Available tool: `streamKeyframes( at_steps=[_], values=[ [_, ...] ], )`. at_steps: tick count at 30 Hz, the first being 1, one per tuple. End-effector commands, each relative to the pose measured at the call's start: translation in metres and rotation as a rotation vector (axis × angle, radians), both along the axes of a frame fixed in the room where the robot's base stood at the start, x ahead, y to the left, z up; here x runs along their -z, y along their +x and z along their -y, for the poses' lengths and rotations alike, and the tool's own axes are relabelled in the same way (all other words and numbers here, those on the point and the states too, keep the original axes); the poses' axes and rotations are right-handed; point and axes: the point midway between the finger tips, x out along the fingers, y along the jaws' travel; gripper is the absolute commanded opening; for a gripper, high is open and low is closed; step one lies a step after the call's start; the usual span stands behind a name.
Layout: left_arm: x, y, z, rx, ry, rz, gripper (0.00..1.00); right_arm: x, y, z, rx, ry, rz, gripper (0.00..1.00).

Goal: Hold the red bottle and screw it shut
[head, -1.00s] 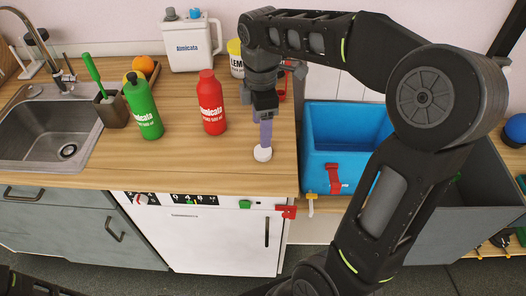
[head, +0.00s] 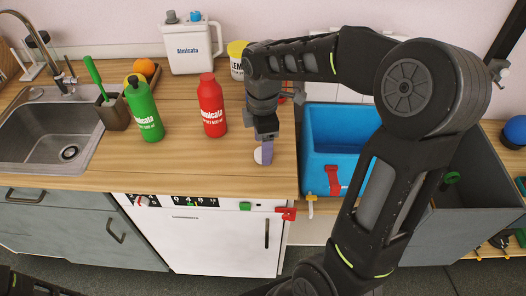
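The red bottle (head: 211,108) stands upright on the wooden counter, left of my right gripper and apart from it. Its top is red, and I cannot tell whether a cap sits on it. My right gripper (head: 266,152) points down near the counter's front right, with a purple finger showing. A small white round piece (head: 258,156), perhaps a cap, is at the fingertip and partly hidden by it. I cannot tell whether the fingers grip it. My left gripper is out of view.
A green bottle (head: 144,110) and a brush holder (head: 115,112) stand left, near the sink (head: 45,135). A white jug (head: 190,45) and a yellow-lidded tub (head: 237,60) stand behind. A blue bin (head: 330,125) is right of the counter.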

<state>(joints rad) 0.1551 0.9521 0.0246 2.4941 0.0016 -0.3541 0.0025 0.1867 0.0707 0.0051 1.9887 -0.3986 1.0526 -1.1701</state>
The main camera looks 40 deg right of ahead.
Motion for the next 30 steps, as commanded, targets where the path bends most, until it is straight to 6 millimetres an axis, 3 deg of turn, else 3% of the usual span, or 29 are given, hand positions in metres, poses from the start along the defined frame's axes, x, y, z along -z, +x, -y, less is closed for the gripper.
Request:
streamKeyframes(
  at_steps=[6, 24, 30],
  values=[
    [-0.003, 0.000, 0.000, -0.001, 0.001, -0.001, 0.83, 0.021, 0.000, 0.000, 0.000, -0.001, -0.001, 0.64],
    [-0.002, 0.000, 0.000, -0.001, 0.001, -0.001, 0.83, 0.022, 0.000, 0.000, 0.000, 0.000, 0.001, 0.64],
    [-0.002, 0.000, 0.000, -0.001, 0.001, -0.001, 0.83, 0.022, 0.000, 0.000, 0.000, 0.000, 0.001, 0.48]
  ],
)
